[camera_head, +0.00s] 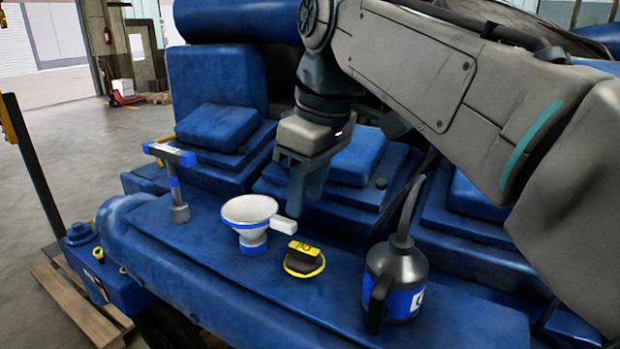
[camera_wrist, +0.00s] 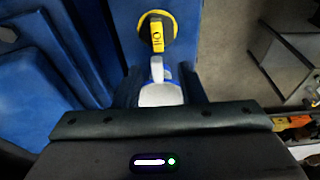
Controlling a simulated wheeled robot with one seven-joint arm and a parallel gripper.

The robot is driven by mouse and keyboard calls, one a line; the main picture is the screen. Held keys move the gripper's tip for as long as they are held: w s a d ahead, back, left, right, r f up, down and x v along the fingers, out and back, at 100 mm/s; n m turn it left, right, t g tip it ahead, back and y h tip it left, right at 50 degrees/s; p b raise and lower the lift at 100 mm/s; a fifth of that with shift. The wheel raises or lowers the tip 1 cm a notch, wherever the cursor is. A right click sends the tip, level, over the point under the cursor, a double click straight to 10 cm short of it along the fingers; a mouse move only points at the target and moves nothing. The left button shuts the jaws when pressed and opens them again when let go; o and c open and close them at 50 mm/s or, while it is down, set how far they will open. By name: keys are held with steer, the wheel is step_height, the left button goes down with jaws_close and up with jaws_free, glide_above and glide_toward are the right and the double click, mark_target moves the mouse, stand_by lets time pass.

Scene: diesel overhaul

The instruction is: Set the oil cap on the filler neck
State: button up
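The oil cap (camera_head: 304,263) is black with a yellow bar handle and a yellow rim, and sits on the blue engine top, right of a white funnel. It also shows in the wrist view (camera_wrist: 157,32), beyond my fingertips. My gripper (camera_head: 304,205) points down above and behind the funnel's handle, clear of the cap. In the wrist view its two fingers (camera_wrist: 162,75) stand apart, with the funnel visible in the gap and partly hidden by the gripper body. I see nothing held. I cannot tell which part is the filler neck.
The white funnel (camera_head: 250,212) with blue bands stands left of the cap. A black oil can (camera_head: 397,280) with a tall spout stands at the right. A T-handled tool (camera_head: 179,212) stands at the left. Blue engine covers (camera_head: 215,128) rise behind. The ledge's front edge is close.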

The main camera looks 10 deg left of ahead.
mark_target(304, 248)
steer(key=shift+d+b+x, duration=0.25)
steer(key=shift+b+x, duration=0.9)
steer(key=shift+x, duration=0.3)
steer(key=shift+d+b+x, duration=0.3)
steer(key=shift+b+x, duration=0.9)
steer(key=shift+x, duration=0.25)
steer(key=shift+d+b+x, duration=0.25)
steer(key=shift+b+x, duration=0.9)
steer(key=shift+x, duration=0.25)
steer(key=shift+s+f, duration=0.15)
jaws_close()
steer(key=shift+a, duration=0.1)
